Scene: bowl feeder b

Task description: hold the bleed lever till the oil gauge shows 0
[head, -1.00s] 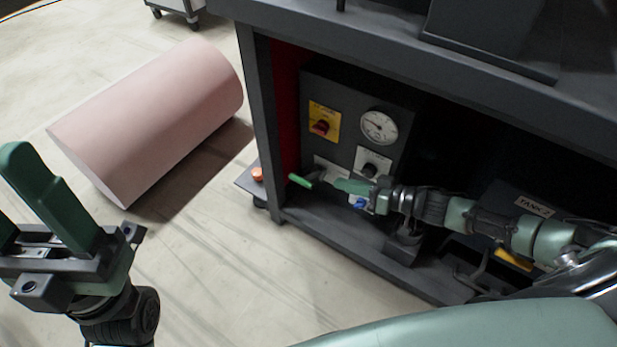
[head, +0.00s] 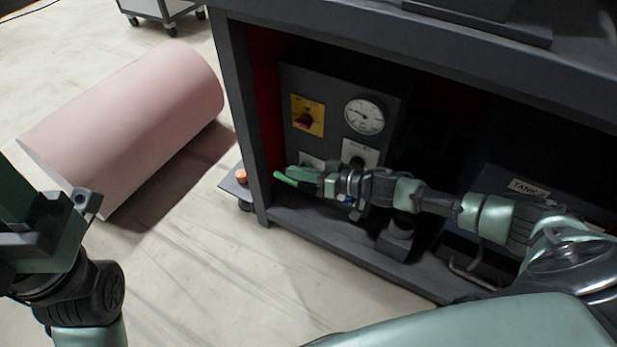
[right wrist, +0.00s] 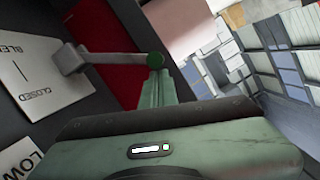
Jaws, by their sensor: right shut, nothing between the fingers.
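The bleed lever (right wrist: 105,61) shows in the right wrist view as a grey arm with a green end, beside a white plate (right wrist: 38,62) with lettering including "CLOSED". In the head view its green handle (head: 287,177) shows at the panel's lower left. My right gripper (head: 302,173) is shut and empty at the lever; its fingertips (right wrist: 157,76) overlap the green end in the wrist view, and I cannot tell whether they touch. The round white gauge (head: 363,116) is on the panel; its reading is too small to tell. My left gripper (head: 15,200) is cut off at the left edge.
A yellow plate with a red knob (head: 307,116) sits left of the gauge. The dark bench frame (head: 245,120) surrounds the recess, with a box labelled "TANK" (head: 528,187) at right. A pink cylinder (head: 130,120) lies on the open floor.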

